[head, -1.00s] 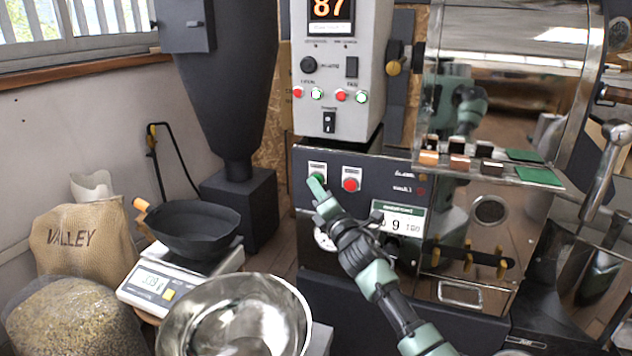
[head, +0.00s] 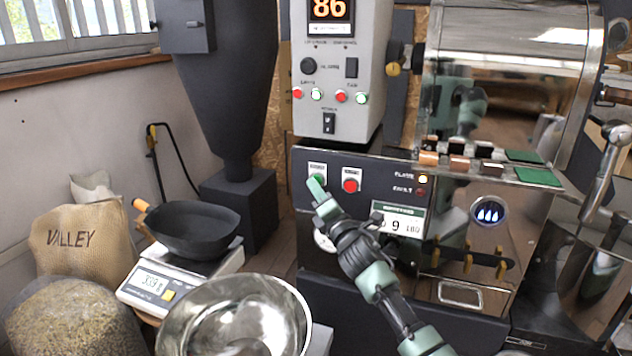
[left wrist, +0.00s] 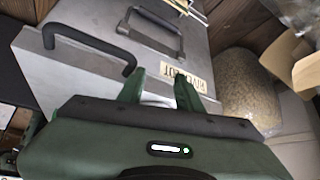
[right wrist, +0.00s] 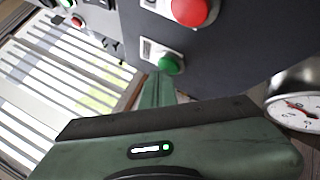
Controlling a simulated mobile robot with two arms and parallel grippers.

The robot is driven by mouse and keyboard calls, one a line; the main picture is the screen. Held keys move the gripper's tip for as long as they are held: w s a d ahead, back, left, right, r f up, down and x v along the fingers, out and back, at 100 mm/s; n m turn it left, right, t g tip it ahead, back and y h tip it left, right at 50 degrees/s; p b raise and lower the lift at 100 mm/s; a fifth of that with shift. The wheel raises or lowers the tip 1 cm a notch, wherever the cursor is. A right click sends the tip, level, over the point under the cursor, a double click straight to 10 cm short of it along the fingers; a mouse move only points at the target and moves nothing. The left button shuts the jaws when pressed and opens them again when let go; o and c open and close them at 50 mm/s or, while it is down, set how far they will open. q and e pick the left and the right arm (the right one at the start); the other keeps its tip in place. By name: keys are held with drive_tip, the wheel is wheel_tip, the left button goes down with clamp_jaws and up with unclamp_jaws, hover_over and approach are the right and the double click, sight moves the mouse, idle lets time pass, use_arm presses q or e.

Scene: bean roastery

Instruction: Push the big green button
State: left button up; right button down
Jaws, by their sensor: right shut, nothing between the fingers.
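The big green button (right wrist: 171,65) is on the dark front panel (head: 385,165) of the roaster, left of a red button (head: 350,185). My right gripper (head: 317,187) is shut and empty, its fingertips right at the green button. In the head view the fingertips largely cover the button. In the right wrist view the closed fingers (right wrist: 161,80) reach the button's lower edge; whether they still press it I cannot tell. My left gripper (left wrist: 160,86) is open and empty, away from the panel, over a grey metal case. It does not show in the head view.
A lit amber lamp (head: 422,179) is beside the flame label, and blue flames show in a round window (head: 488,211). A grey control box (head: 340,75) stands above. A steel bowl (head: 235,318), a scale (head: 150,285) with a black scoop (head: 190,232), and sacks stand left.

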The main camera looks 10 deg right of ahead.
drive_tip(key=shift+s, duration=0.1)
use_arm(q)
drive_tip(key=shift+s+a+f+g, duration=0.15)
drive_tip(key=shift+s+f+g, duration=0.15)
drive_tip(key=shift+s, duration=0.3)
drive_tip(key=shift+s+a+f+g, duration=0.2)
drive_tip(key=shift+s+g, duration=0.1)
drive_tip(key=shift+s, duration=0.25)
use_arm(e)
drive_tip(key=shift+s+a+f, duration=0.1)
drive_tip(key=shift+s+a, duration=0.2)
drive_tip(key=shift+s+a, duration=0.1)
drive_tip(key=shift+s, duration=0.05)
